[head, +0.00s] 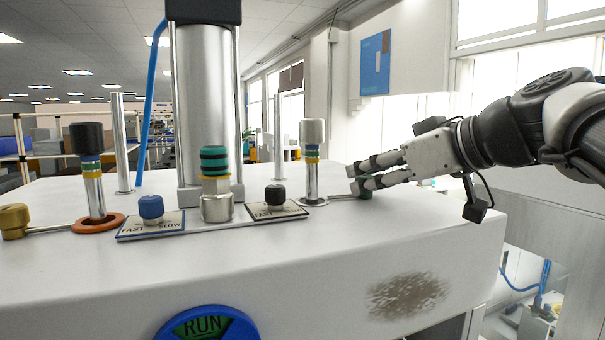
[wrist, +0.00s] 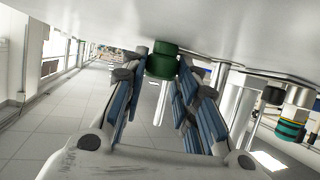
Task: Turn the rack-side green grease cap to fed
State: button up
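The green grease cap (head: 366,190) sits at the right end of a thin pipe on the white press top, beside the right-hand post. It also shows in the wrist view (wrist: 163,64) as a dark green stepped round cap at my fingertips. My gripper (head: 356,178) reaches in from the right, with one finger on each side of the cap. In the wrist view, my fingertips (wrist: 162,72) meet both edges of the cap with no clear gap. The fingers partly hide the cap in the head view. No mark for fed is readable on it.
A post with a grey top (head: 312,133) stands left of the cap. Black (head: 275,195) and blue (head: 151,207) knobs sit on fast/slow plates. A teal-banded fitting (head: 215,160) stands before the cylinder (head: 203,100). A brass cap (head: 14,221) lies far left. The right top is clear.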

jog(key=c, duration=0.5)
jog(key=shift+m+h+b, duration=0.3)
jog(key=shift+b, duration=0.05)
jog(key=shift+s+a+m+t+h+b, duration=0.1)
jog(key=shift+a+m+t+h+b, duration=0.15)
jog(key=shift+m+t+h+b, duration=0.25)
jog(key=shift+a+m+t+h, duration=0.1)
jog(key=shift+m+t+h, duration=0.2)
jog(key=shift+m+h, duration=0.55)
jog(key=shift+a+r+m+t+h+p, duration=0.15)
jog(key=shift+m+h+p, duration=0.45)
jog(key=shift+m+h, duration=0.3)
jog(key=shift+a+m+t+h+p, duration=0.15)
jog(key=shift+m+h+p, duration=0.45)
jog(key=shift+h, duration=0.45)
jog(key=shift+d+m+h, duration=0.1)
jog(key=shift+m+h, duration=0.2)
jog(key=shift+m, duration=0.05)
jog(key=shift+m+h, duration=0.5)
jog(key=shift+h, duration=0.1)
